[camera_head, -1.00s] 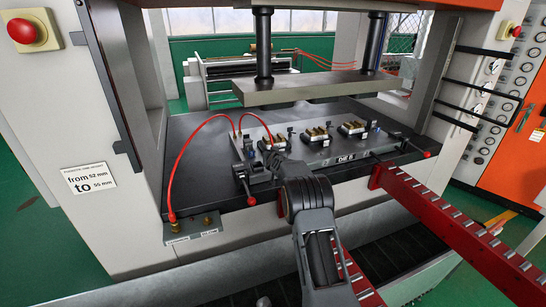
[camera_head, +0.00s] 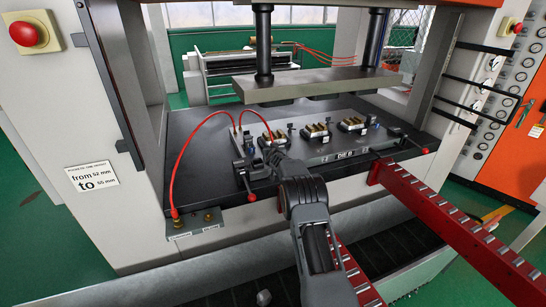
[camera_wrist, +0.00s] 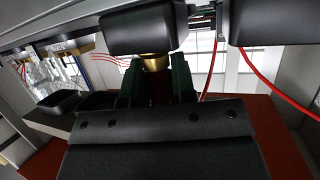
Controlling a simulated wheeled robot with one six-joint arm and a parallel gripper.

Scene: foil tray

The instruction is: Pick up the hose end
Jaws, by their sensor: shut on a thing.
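A red hose (camera_head: 258,118) rises from a fitting at the die plate's left end and curves down to my gripper (camera_head: 272,148). My gripper is over the left part of the die plate (camera_head: 345,147), marked "DIE B". In the wrist view, my gripper (camera_wrist: 155,85) is shut on a brass hose end (camera_wrist: 155,62) between its dark green fingers. The hose's join to this end is hidden. Another red hose (camera_head: 185,155) arches from the plate's left end down to a grey connector block (camera_head: 193,224), which also has a free brass fitting.
A raised press platen (camera_head: 300,84) hangs above the plate on dark columns. Red roller rails (camera_head: 440,215) reach forward at the right. The black bed (camera_head: 195,170) is clear beneath the arched hose.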

